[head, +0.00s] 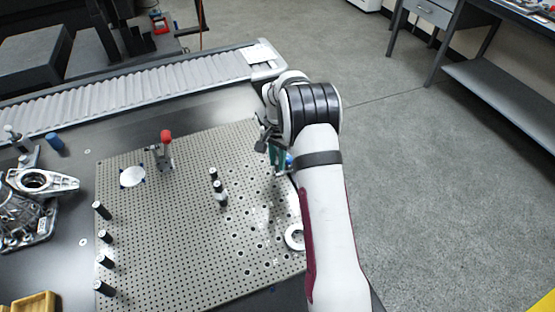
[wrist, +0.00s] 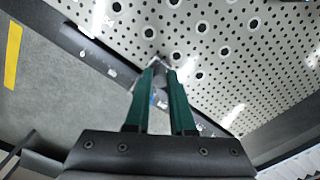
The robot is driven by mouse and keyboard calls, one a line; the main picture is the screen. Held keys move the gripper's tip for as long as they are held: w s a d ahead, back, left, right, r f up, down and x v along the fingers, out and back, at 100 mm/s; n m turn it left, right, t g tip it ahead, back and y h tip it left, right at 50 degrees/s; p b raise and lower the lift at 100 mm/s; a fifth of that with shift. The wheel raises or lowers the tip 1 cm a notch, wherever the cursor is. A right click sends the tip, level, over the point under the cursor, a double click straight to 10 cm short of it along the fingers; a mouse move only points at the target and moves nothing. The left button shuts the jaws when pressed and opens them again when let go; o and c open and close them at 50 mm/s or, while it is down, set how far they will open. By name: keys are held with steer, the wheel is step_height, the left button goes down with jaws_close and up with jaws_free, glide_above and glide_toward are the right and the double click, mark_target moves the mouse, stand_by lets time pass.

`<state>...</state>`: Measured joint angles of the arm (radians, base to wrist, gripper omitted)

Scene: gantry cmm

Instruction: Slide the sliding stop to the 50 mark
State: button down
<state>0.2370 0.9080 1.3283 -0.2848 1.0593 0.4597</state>
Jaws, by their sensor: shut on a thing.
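My gripper (head: 281,170) is over the right edge of the perforated plate in the head view, partly hidden by my own arm. In the wrist view its two green fingers (wrist: 161,70) point at the plate's edge. They are shut on a small dark piece (wrist: 160,77), which appears to be the sliding stop. The fingers cover much of it. A dark strip (wrist: 97,62) with small pale marks runs along the plate edge beside it. The marks are too small to read, so I cannot tell where the 50 mark is.
The perforated plate (head: 181,225) carries several dark pins, a red-knobbed clamp (head: 166,146), a white disc (head: 132,176) and a white ring (head: 295,238). A metal casting (head: 27,215) stands at left. A ribbed rail (head: 150,83) runs behind. Open floor lies to the right.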

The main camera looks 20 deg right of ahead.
stand_by(0.7)
steer(key=s, duration=0.5)
steer(key=c, duration=0.8)
jaws_free()
steer(key=shift+o, duration=0.2)
step_height(320, 180, up, 16)
